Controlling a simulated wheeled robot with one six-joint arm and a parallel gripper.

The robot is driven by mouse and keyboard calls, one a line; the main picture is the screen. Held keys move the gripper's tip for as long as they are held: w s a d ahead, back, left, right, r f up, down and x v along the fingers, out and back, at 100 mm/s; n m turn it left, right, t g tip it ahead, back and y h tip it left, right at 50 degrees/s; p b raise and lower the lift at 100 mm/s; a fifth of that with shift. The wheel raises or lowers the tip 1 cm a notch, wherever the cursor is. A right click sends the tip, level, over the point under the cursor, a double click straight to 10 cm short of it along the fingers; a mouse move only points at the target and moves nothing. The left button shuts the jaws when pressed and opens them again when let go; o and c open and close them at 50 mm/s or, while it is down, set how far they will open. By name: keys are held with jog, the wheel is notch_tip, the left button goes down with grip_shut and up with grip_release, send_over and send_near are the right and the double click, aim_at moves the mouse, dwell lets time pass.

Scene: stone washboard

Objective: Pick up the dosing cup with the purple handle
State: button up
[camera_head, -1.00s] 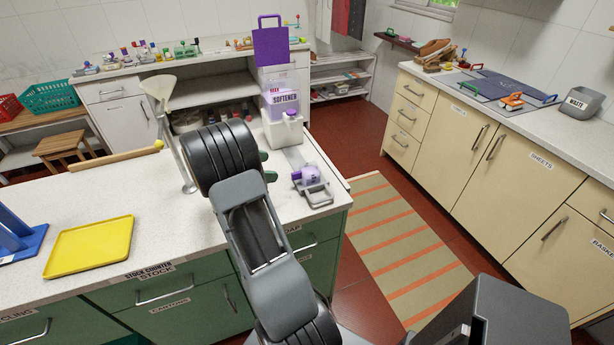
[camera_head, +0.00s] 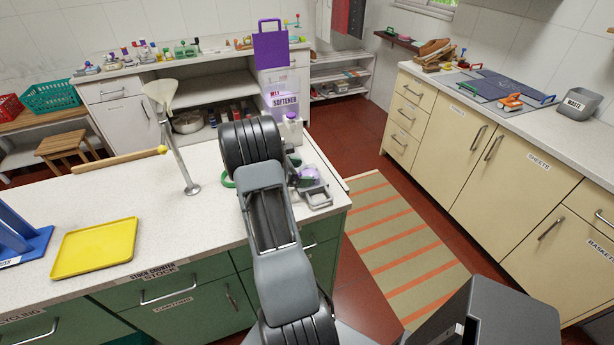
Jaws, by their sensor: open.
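The dosing cup with the purple handle (camera_head: 308,174) appears as a small pale and purple thing near the right end of the counter, behind a grey metal loop handle (camera_head: 317,196). It is small and partly covered, so its exact shape is unclear. My gripper (camera_head: 294,167) is open and close to the cup's left side; dark green finger parts show just past my arm. My dark arm hides most of the gripper, and I cannot tell whether it touches the cup.
A white dispenser (camera_head: 291,130) and softener container (camera_head: 283,100) stand behind the cup. A metal stand with a funnel (camera_head: 180,150), a wooden rod (camera_head: 120,160) and a yellow tray (camera_head: 95,248) are left. A green curved thing (camera_head: 228,182) peeks out beside my arm.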

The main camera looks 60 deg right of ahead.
jog(key=shift+s+d+f, duration=0.15)
jog(key=shift+s+d, duration=0.05)
jog(key=shift+d, duration=0.05)
jog(key=c, duration=1)
